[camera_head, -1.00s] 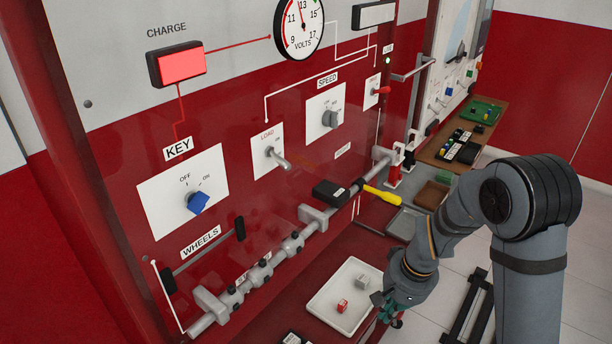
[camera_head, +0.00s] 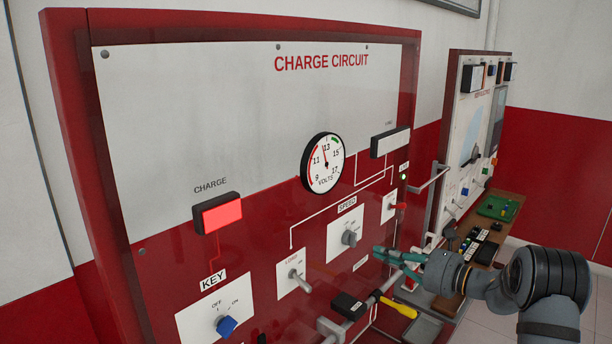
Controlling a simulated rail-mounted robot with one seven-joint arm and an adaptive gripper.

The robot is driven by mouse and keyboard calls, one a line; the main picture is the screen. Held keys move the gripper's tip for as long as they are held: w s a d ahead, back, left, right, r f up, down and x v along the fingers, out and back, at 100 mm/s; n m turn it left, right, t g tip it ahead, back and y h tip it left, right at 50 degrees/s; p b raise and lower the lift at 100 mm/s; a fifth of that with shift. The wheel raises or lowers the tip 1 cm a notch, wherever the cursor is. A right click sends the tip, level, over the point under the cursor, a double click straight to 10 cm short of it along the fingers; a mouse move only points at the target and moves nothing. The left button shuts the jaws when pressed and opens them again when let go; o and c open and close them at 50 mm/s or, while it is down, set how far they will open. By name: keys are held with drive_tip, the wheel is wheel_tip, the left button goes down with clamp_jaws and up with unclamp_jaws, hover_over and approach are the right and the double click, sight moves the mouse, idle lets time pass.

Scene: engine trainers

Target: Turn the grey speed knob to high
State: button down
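The grey speed knob (camera_head: 349,238) sits on a white plate (camera_head: 338,225) under the SPEED label (camera_head: 347,204) on the red panel. Its small position labels are too small to read surely, so I cannot tell its setting. My gripper (camera_head: 376,253), with teal fingers, is to the right of the knob and slightly lower in the picture. Its fingers point left toward the panel. It looks empty and apart from the knob. The fingers are small and seen nearly edge-on, so their opening is unclear.
The load toggle (camera_head: 298,281) is left of the knob, and a red-tipped switch (camera_head: 398,206) is to its right. A yellow-handled tool (camera_head: 398,306) and a black box (camera_head: 347,306) are below. The blue key knob (camera_head: 227,326) is lower left. A grey handle (camera_head: 433,178) stands out at the right.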

sight(351, 239)
drive_tip(key=shift+m+t+y, duration=0.3)
drive_tip(key=shift+m+y, duration=0.1)
drive_tip(key=shift+m, duration=0.1)
drive_tip(key=shift+w+a+r+p, duration=0.25)
drive_tip(key=shift+w+a+r, duration=0.15)
drive_tip(key=shift+w+a, duration=0.45)
drive_tip(key=shift+w+a+r+p, duration=0.25)
drive_tip(key=shift+w+a+r, duration=0.2)
drive_tip(key=shift+w+a, duration=0.45)
drive_tip(key=shift+w+a+r+p, duration=0.25)
drive_tip(key=shift+w+a+r, duration=0.25)
drive_tip(key=shift+a, duration=0.6)
drive_tip(key=shift+f, duration=0.1)
drive_tip(key=shift+w+d+f+b, duration=0.1)
drive_tip(key=shift+f+b, duration=0.25)
drive_tip(key=shift+w+d, duration=0.15)
drive_tip(key=shift+d, duration=0.05)
drive_tip(key=shift+w+d+b, duration=0.45)
drive_tip(key=shift+w+d, duration=0.05)
drive_tip(key=shift+w, duration=0.1)
drive_tip(key=shift+w+d, duration=0.2)
drive_tip(key=shift+w, duration=0.05)
drive_tip(key=shift+r, duration=0.15)
